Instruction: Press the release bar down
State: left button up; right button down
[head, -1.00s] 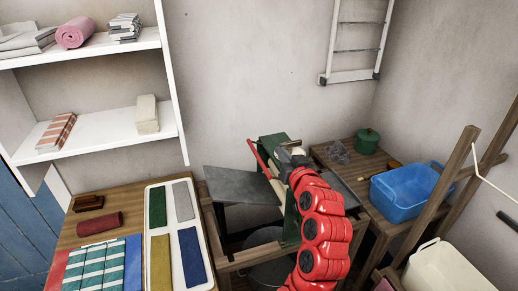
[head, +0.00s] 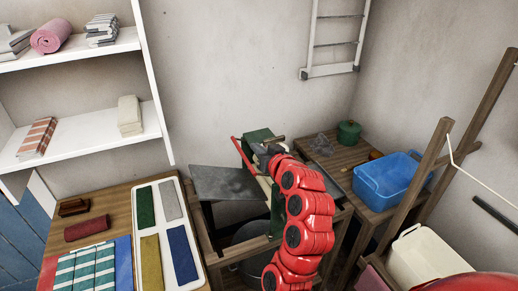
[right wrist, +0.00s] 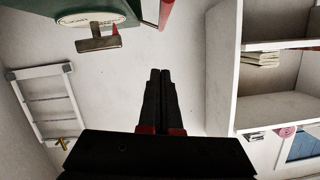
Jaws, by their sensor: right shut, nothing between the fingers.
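I cannot tell for certain which of these is the release bar. My right gripper (head: 266,148) is at the machine's top. Its fingers (right wrist: 160,75) are together and empty, with a visible gap to the handle. My left gripper is not in view.
A grey board (head: 225,183) juts left from the machine, above a dark tub (head: 250,245). A side table (head: 340,165) at the right holds a green pot (head: 348,132) and a blue basin (head: 390,180). Wooden posts (head: 430,175) stand at the right. A tray (head: 145,235) lies left.

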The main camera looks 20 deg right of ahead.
jog(key=p, duration=0.3)
send_over(243, 155)
jog(key=s+d, duration=0.2)
jog(key=f, duration=0.2)
jog(key=f+p, duration=0.1)
jog(key=a+f, duration=0.1)
jog(key=f, duration=0.1)
jog(key=shift+w, duration=0.25)
jog(key=shift+a+f, duration=0.1)
jog(key=shift+f, duration=0.15)
jog(key=shift+a+f+n+b, duration=0.2)
jog(key=shift+f+n+b, duration=0.1)
jog(key=shift+b, duration=0.2)
